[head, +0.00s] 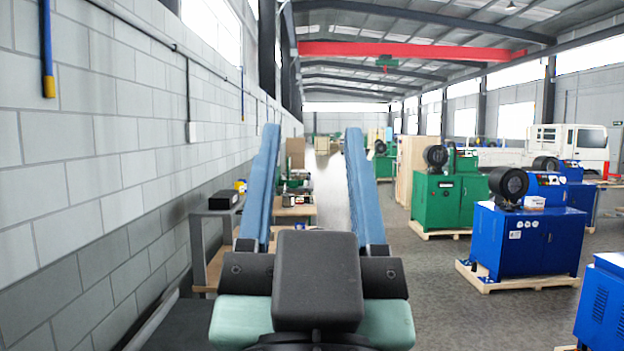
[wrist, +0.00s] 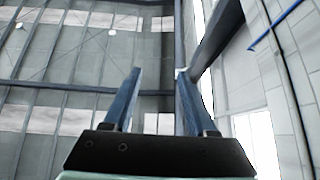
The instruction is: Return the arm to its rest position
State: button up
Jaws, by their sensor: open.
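My gripper (head: 312,131) stands large in the middle of the head view. Its two long blue fingers are spread wide apart, with nothing between them. The black body and pale green part of my arm fill the bottom of that view. In the wrist view my gripper (wrist: 158,72) shows the same two blue fingers, apart and empty. Beyond them are only the roof, upper wall and windows. Neither finger touches anything that I can see.
A grey block wall (head: 100,150) runs close along the left. A bench (head: 212,232) with a black box (head: 223,200) stands beside it. Blue machines (head: 525,238) and a green machine (head: 447,200) stand on pallets at right. The grey floor (head: 425,300) between is open.

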jog(key=shift+n+t, duration=0.3)
jog(key=shift+t, duration=0.5)
jog(key=s+r, duration=0.2)
jog(key=r, duration=0.1)
jog(key=shift+s, duration=0.4)
notch_tip(320, 180, down, 10)
jog(key=b, duration=0.9)
jog(key=shift+b, duration=0.35)
jog(key=shift+a, duration=0.1)
